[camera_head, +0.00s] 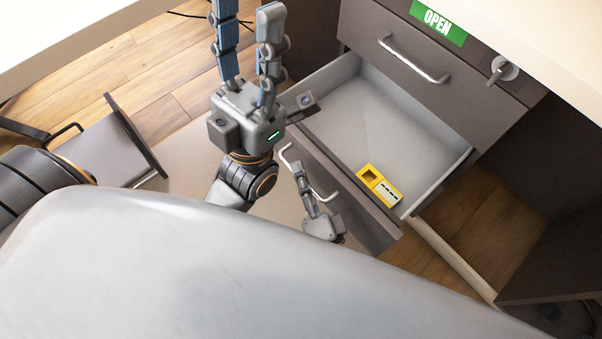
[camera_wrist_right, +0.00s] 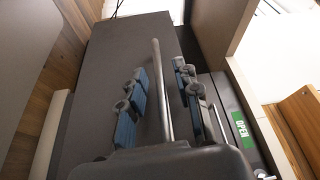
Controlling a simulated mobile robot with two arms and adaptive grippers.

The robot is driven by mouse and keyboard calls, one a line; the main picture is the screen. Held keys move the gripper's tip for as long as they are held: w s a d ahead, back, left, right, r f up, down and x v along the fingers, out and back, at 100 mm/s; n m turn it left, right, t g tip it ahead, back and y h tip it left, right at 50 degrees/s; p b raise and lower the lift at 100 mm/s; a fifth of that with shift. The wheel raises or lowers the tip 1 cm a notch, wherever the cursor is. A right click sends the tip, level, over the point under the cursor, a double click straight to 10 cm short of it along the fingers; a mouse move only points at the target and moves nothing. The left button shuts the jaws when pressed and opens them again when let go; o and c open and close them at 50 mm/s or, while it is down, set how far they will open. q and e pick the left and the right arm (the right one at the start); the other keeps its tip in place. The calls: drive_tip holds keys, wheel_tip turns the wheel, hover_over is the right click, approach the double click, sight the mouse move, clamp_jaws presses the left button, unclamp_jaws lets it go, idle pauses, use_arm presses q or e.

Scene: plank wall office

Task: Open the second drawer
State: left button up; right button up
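The dark drawer unit's top drawer (camera_head: 430,70) is shut. The second drawer (camera_head: 395,125) below it is pulled out, showing its pale inside. A handle (camera_head: 288,152) is on the second drawer's front. My right gripper (camera_head: 297,168) is at this handle, partly hidden in the head view. In the right wrist view, the handle bar (camera_wrist_right: 161,85) runs between its two spread fingers (camera_wrist_right: 160,85), nearer the right finger; contact is unclear. My left gripper (camera_head: 247,25) is open and empty, above and left of the drawer, and closer to the head camera.
A yellow item (camera_head: 379,185) lies in the second drawer near its front. Pale desktops overhang the upper corners.

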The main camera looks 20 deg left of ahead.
drive_tip(key=r+v, duration=0.1)
drive_tip(key=v, duration=1)
drive_tip(key=shift+s+d+f, duration=0.2)
drive_tip(key=shift+s+f, duration=0.05)
drive_tip(key=shift+f, duration=0.25)
